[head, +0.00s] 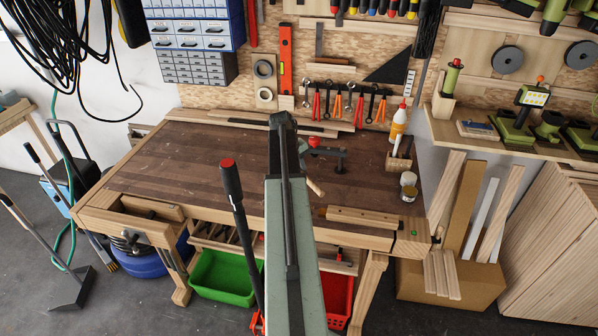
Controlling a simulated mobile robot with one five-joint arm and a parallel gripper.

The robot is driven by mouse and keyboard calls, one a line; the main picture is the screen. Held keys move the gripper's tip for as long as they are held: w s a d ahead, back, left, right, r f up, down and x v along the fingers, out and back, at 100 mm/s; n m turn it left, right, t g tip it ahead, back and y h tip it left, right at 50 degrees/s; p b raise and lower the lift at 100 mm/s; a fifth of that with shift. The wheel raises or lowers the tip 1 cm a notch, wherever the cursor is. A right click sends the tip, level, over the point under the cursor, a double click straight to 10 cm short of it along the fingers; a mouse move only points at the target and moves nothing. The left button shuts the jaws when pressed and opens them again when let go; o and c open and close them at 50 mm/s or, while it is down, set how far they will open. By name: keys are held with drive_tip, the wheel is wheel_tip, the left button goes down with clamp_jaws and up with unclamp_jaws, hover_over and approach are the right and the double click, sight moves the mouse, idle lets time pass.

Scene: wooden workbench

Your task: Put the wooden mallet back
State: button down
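A short piece of light wooden handle (315,187) shows slantwise just right of my arm, over the workbench (180,160). It may belong to the wooden mallet; its other end is hidden behind my arm, and no mallet head can be made out. I cannot tell whether it lies on the bench or is held. My grey-green arm rises through the middle of the head view and hides the bench behind it. My gripper is not visible, so its opening and contents do not show.
A dark clamp-like tool with a red part (330,153) is right of my arm. A wooden block (398,161), glue bottle (398,122) and small jars (408,184) stand at the right. The bench's left half is clear. A black red-topped handle (234,190) stands in front.

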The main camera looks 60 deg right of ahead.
drive_tip(key=w+d, duration=0.1)
drive_tip(key=d, duration=0.1)
drive_tip(key=w+d, duration=0.1)
drive_tip(key=d, duration=0.1)
drive_tip(key=w+d, duration=0.1)
drive_tip(key=d, duration=0.1)
drive_tip(key=shift+d+f, duration=0.3)
drive_tip(key=shift+f, duration=0.05)
drive_tip(key=f+b, duration=0.2)
drive_tip(key=b, duration=0.1)
drive_tip(key=f+b, duration=0.1)
drive_tip(key=f, duration=0.1)
drive_tip(key=shift+w+d, duration=0.1)
drive_tip(key=shift+d, duration=0.15)
drive_tip(key=c, duration=1.3)
unclamp_jaws()
drive_tip(key=shift+r, duration=0.1)
drive_tip(key=shift+o, duration=0.2)
drive_tip(key=p+v, duration=1.1)
drive_tip(key=v, duration=0.1)
drive_tip(key=shift+r+p, duration=0.3)
drive_tip(key=shift+p, duration=0.1)
drive_tip(key=shift+f, duration=0.1)
drive_tip(key=shift+f, duration=0.1)
